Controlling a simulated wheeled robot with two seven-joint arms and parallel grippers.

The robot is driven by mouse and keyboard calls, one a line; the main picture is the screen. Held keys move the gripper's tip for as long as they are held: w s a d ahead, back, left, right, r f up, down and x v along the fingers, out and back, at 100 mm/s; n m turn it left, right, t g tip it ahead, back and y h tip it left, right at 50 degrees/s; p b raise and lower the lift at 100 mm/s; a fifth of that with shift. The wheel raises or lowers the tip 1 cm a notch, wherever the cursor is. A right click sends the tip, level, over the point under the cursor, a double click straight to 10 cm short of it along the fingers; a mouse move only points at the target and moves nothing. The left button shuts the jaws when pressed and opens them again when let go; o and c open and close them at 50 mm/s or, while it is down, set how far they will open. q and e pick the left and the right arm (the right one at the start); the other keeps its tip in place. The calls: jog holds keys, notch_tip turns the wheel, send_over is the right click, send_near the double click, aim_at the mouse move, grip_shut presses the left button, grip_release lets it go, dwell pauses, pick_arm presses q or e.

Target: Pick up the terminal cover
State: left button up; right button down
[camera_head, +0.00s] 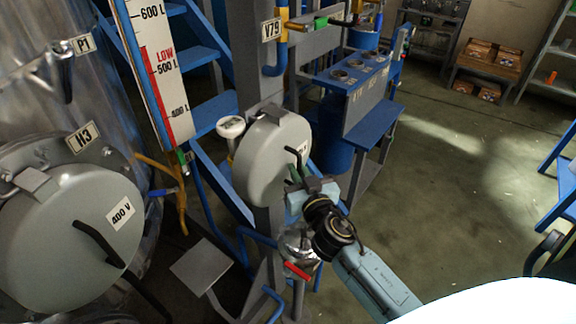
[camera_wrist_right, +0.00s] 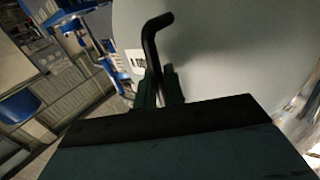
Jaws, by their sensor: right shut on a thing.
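The terminal cover, a round pale grey-green lid (camera_head: 262,165), stands upright in the middle of the head view. A black bent handle (camera_head: 294,158) sticks out from its face. My right gripper (camera_head: 299,176) is at this handle, its arm reaching in from the lower right. In the right wrist view the gripper's fingers (camera_wrist_right: 160,88) are closed around the handle (camera_wrist_right: 151,45), with the cover's pale face (camera_wrist_right: 220,50) behind. The fingers hide the lower part of the handle. I cannot tell whether the cover is still attached behind. My left gripper is not in view.
A large tank with a similar round cover marked 400 V (camera_head: 70,235) stands at left. A level scale (camera_head: 158,75) and blue stairs (camera_head: 205,110) are behind. A blue bench panel (camera_head: 360,95) stands at the back. Open floor (camera_head: 450,190) lies to the right.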

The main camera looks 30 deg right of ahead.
aim_at(300, 163)
jog(key=shift+r, duration=0.15)
jog(key=shift+r+p, duration=0.3)
jog(key=shift+r, duration=0.2)
notch_tip(300, 163, up, 2)
jog(key=shift+r+p, duration=0.1)
jog(key=shift+p, duration=0.35)
jog(key=s+a+b, duration=0.1)
jog(key=s+b, duration=0.1)
jog(key=s, duration=0.7)
jog(key=s+a+b, duration=0.1)
jog(key=s+a, duration=0.1)
jog(key=s, duration=0.6)
jog(key=shift+s+a+b, duration=0.25)
jog(key=shift+s+b, duration=0.1)
jog(key=shift+b, duration=0.05)
jog(key=shift+r, duration=0.1)
